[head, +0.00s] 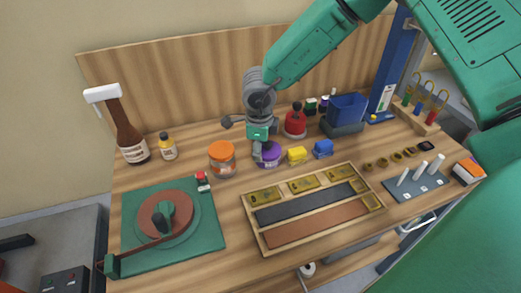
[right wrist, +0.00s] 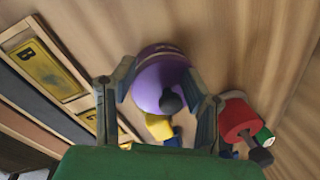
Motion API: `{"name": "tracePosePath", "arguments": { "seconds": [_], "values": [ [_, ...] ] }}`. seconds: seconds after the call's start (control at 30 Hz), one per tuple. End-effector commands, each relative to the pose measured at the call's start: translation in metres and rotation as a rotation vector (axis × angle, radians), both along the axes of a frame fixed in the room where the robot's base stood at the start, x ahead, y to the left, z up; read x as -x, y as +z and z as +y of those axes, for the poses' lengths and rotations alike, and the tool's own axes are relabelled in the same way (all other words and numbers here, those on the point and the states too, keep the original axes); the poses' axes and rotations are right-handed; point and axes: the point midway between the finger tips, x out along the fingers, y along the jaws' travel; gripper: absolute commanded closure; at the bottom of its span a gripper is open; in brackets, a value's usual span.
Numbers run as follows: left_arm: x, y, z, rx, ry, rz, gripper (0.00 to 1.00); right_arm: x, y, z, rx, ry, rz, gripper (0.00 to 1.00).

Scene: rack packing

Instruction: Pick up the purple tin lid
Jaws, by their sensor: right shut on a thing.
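The purple tin (head: 268,158) stands on the wooden bench, right of the orange tin (head: 222,158). My right gripper (head: 261,142) reaches down onto its top from above and hides much of it. In the right wrist view the round purple lid (right wrist: 155,75) with a dark knob lies between the two fingers of my right gripper (right wrist: 160,95), which is shut on its sides. I cannot tell whether the lid is apart from the tin. My left gripper is not in view.
A yellow block (head: 297,154) and a blue block (head: 323,148) sit just right of the purple tin. A red jar (head: 295,122) stands behind. A wooden tray (head: 253,223) lies in front, and a green mat (head: 135,205) with a round disc is at left.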

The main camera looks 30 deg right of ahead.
Motion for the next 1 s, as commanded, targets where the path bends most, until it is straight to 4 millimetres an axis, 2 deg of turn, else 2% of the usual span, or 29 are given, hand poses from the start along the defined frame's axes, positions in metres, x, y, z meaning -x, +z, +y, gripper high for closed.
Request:
{"name": "tracePosePath", "arguments": {
  "seconds": [0.03,0.17,0.23,0.3,0.5,0.63,0.8,1.0],
  "values": [
    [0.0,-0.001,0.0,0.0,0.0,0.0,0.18,0.008,-0.01,-0.005,0.015,-0.006,0.024,0.82],
    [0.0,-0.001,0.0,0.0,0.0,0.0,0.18,0.007,-0.004,-0.001,0.023,-0.007,0.027,0.82],
    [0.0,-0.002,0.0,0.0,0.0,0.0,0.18,0.007,0.005,-0.001,0.021,-0.008,0.026,0.88],
    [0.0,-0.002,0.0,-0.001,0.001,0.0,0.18,0.007,0.018,0.0,0.019,-0.006,0.022,1.0],
    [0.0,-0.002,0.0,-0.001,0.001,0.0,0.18,0.007,0.063,0.002,0.017,-0.005,0.015,1.0],
    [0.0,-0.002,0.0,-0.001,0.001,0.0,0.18,0.007,0.083,0.001,0.016,-0.005,0.014,1.0],
    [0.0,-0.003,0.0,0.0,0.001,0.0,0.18,0.006,0.095,0.002,0.017,-0.004,0.015,1.0],
    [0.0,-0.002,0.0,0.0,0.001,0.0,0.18,0.006,0.097,0.004,0.017,-0.002,0.014,1.0]
  ]
}}
